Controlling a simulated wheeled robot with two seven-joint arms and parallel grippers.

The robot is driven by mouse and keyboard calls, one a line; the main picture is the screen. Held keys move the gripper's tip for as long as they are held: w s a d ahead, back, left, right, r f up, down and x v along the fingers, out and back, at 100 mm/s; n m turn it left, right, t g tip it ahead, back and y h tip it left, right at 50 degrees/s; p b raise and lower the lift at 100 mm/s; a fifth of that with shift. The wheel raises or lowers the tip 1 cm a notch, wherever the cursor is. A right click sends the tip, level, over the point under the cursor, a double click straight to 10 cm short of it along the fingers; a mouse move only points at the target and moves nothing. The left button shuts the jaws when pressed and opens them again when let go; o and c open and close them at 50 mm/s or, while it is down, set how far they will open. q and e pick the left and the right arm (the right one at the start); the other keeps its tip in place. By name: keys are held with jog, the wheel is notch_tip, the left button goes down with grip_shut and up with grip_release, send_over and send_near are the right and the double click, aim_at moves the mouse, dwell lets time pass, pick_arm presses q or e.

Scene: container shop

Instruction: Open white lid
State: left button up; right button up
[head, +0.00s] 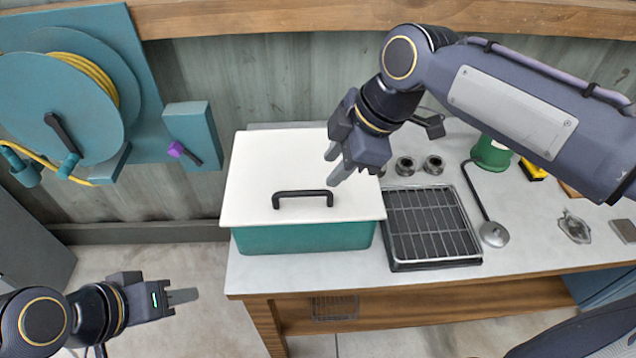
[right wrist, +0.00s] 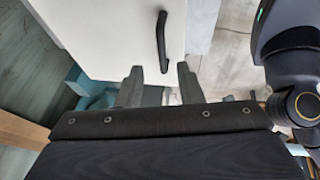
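The white lid (head: 260,170) lies flat and shut on a teal container (head: 305,238) at the left end of the table. A black handle (head: 302,194) stands on the lid near its front edge. The lid (right wrist: 115,35) and handle (right wrist: 161,42) also show in the right wrist view. My right gripper (head: 335,168) is above the lid, behind and to the right of the handle. Its fingers (right wrist: 158,90) are apart with nothing between them. My left gripper (head: 183,297) is low at the left, off the table, away from the lid; its finger gap is not clear.
A black grill tray (head: 432,226) stands right of the container. A ladle (head: 492,232), small metal cups (head: 404,166) and a green can (head: 490,153) are further right. A teal hose reel (head: 75,95) hangs on the wall at left.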

aim_at(315, 191)
jog(key=x, duration=0.7)
jog(key=shift+s+d+f, duration=0.1)
jog(key=shift+f, duration=0.1)
grip_shut()
